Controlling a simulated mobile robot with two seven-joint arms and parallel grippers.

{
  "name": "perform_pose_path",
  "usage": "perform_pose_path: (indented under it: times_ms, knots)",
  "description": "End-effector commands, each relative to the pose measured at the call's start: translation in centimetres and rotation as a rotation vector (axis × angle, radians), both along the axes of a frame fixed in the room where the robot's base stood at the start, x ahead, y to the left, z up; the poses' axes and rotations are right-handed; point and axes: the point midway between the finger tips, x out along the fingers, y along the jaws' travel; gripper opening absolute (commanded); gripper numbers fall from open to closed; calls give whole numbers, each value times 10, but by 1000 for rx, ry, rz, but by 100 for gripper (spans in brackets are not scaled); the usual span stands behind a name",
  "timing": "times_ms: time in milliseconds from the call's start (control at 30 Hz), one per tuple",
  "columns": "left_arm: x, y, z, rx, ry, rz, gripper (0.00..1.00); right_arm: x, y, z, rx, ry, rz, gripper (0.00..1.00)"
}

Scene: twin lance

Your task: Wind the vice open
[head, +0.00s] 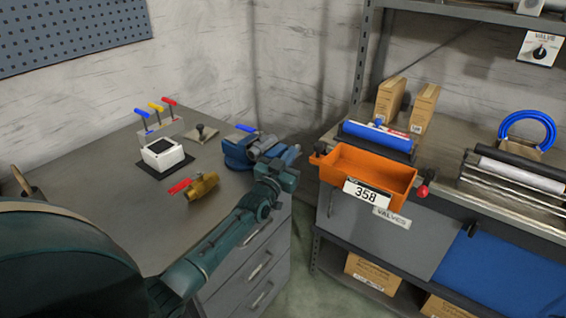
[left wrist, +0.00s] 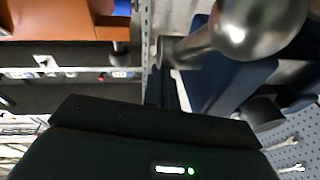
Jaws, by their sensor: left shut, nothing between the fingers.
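The blue vice (head: 237,153) is fixed at the right edge of the grey workbench, with grey metal parts on its near right side. My left gripper (head: 291,157) is beside the vice's outer end, past the bench edge. It is shut and empty. In the left wrist view a shiny metal ball and bar (left wrist: 258,25), which look like the vice's handle, are close in front of the camera, with a blue body (left wrist: 232,85) behind. Whether the gripper touches the handle I cannot tell. The gap between the vice jaws is hidden. My right gripper is out of view.
A brass valve with a red lever (head: 204,185), a white box (head: 163,154) and several coloured-handled tools stand on the bench (head: 120,215). An orange bin (head: 350,163) labelled 358 sits close to the right of my left gripper, on the shelf unit. A floor gap separates bench and shelves.

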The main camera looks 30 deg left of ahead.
Motion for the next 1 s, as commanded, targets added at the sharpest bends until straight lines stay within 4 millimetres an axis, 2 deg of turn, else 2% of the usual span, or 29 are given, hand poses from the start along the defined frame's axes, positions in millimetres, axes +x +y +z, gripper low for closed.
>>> perform_pose_path:
  times_ms: [133,367,1000]
  knots:
    - [3,0,3,-1,14,0,0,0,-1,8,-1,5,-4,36]
    - [5,-1,0,5,73,0,0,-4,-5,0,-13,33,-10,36]
    - [5,-1,-4,5,94,0,0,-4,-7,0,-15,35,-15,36]
